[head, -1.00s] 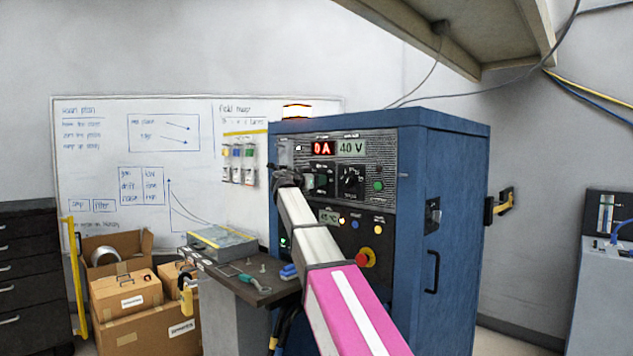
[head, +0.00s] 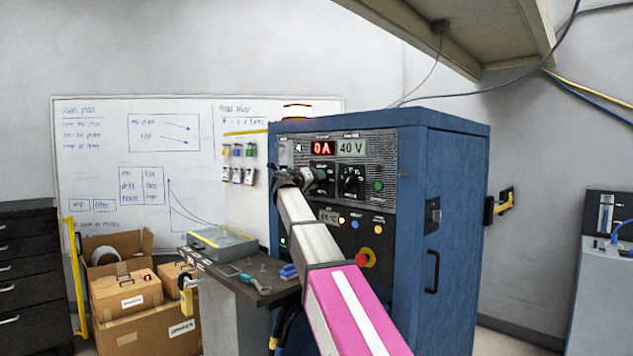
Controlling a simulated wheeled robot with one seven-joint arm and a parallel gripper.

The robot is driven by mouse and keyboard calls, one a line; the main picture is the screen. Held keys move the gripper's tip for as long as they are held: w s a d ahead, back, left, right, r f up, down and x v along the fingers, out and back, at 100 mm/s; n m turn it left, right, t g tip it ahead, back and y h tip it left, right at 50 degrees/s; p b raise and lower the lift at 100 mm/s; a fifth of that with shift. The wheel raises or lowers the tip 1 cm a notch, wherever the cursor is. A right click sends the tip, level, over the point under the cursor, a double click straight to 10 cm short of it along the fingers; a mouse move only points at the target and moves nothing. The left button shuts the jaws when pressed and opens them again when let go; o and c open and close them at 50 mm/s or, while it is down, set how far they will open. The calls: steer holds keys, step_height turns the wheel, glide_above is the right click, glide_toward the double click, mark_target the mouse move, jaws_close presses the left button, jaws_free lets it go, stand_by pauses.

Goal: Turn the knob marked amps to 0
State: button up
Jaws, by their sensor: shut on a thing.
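The blue power cabinet (head: 455,200) stands in the middle of the head view. Its front panel has a red display (head: 322,148) reading 0 A and a pale display (head: 351,147) reading 40 V. The amps knob (head: 320,180) is below the red display, partly hidden by my wrist. The volts knob (head: 351,181) is to its right, in the clear. My gripper (head: 309,178) reaches in from the left of the amps knob and is shut on it. The fingertips and the knob's pointer are too small and covered to read.
A red stop button (head: 366,258) on a yellow base and small coloured buttons sit lower on the panel. A side table (head: 252,289) with a grey case (head: 221,244) and tools stands left of the cabinet. Cardboard boxes (head: 150,325) are further left. An overhead beam (head: 440,40) crosses above.

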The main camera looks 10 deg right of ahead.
steer(key=n, duration=2.7)
steer(key=shift+f+n, duration=0.2)
steer(key=shift+n, duration=0.1)
steer(key=shift+s, duration=0.1)
steer(key=o, duration=0.9)
steer(key=v, duration=1)
steer(key=shift+s+a, duration=0.2)
steer(key=shift+a, duration=0.15)
